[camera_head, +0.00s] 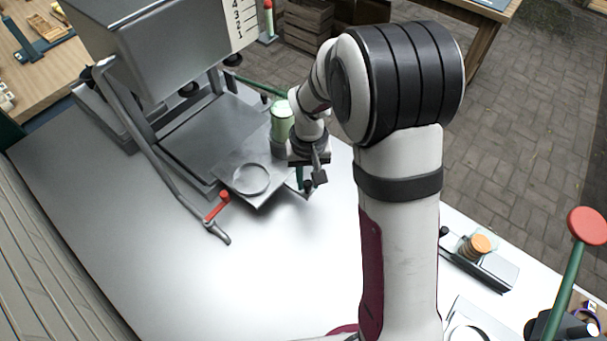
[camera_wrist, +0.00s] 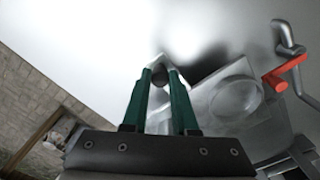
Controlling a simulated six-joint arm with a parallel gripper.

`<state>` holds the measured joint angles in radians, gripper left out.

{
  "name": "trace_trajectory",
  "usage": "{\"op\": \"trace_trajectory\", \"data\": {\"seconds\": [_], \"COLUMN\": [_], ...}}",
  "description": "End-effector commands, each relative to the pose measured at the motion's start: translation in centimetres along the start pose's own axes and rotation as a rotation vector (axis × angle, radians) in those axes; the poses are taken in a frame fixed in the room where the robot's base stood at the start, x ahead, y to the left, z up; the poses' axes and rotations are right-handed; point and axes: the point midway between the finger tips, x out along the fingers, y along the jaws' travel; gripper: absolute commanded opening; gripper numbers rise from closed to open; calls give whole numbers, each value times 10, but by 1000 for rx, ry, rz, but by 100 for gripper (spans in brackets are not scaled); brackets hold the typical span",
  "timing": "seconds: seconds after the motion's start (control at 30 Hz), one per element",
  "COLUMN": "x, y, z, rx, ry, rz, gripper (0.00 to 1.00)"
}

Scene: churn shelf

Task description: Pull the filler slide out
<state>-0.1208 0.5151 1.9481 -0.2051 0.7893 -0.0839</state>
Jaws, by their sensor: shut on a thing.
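The filler slide (camera_head: 278,177) is a flat grey plate with a round ring in it, sticking out from the front of the grey filler (camera_head: 165,45). In the wrist view the slide (camera_wrist: 203,92) lies right of my fingers, its ring clearly visible. My gripper (camera_head: 306,188) is at the slide's outer right corner. In the wrist view its two green fingers (camera_wrist: 160,74) are shut on a small dark knob (camera_wrist: 158,67) at the slide's outer end. The fingers hide part of the knob and the slide's near edge.
A red-handled bent lever (camera_head: 218,207) stands close to the slide's left side. A pale green cylinder (camera_head: 281,120) stands behind the slide, near my wrist. The white tabletop in front is clear. A small fixture with orange discs (camera_head: 480,245) sits at the right edge.

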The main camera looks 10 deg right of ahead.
Motion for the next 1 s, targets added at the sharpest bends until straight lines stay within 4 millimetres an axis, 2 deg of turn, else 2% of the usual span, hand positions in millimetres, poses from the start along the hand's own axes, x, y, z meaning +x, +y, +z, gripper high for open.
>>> {"op": "trace_trajectory", "data": {"seconds": [0.13,0.17,0.3,0.57,0.67,0.77,1.0], "x": [-1,-1,0,0,-6,-26,-103], "y": [0,0,0,0,0,0,0], "z": [-2,-2,-1,-1,-1,-2,-2], "rx": [-2,-2,-2,-1,-1,-2,-1], "ry": [5,5,3,1,3,6,8], "rz": [1,1,1,0,0,0,0], "gripper": [0,32,57,57,57,57,57]}}
